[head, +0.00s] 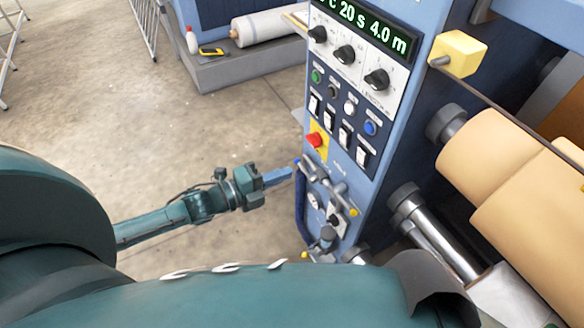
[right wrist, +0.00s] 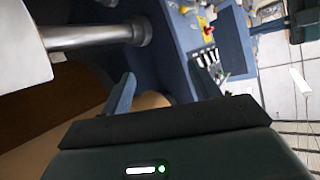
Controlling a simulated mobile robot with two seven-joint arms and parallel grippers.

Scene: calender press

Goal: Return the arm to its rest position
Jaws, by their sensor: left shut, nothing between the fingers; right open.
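My left gripper (head: 279,177) is in the middle of the head view, its fingers shut and empty. Its tip points right and ends close beside the levers and valve fittings (head: 325,185) low on the press's control panel (head: 345,90). I cannot tell whether it touches them. My right gripper (right wrist: 163,90) shows in the right wrist view with its two fingers apart and nothing between them. Behind the fingers are a tan roller surface (right wrist: 150,101) and the blue press frame. I cannot make out the right gripper in the head view.
The panel has a lit display (head: 365,25), knobs, switches and a red button (head: 315,139). Tan rollers (head: 490,150) and a yellow block (head: 460,52) stand at right. A grey platform (head: 240,68) with a white roll (head: 270,25) is at the back.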

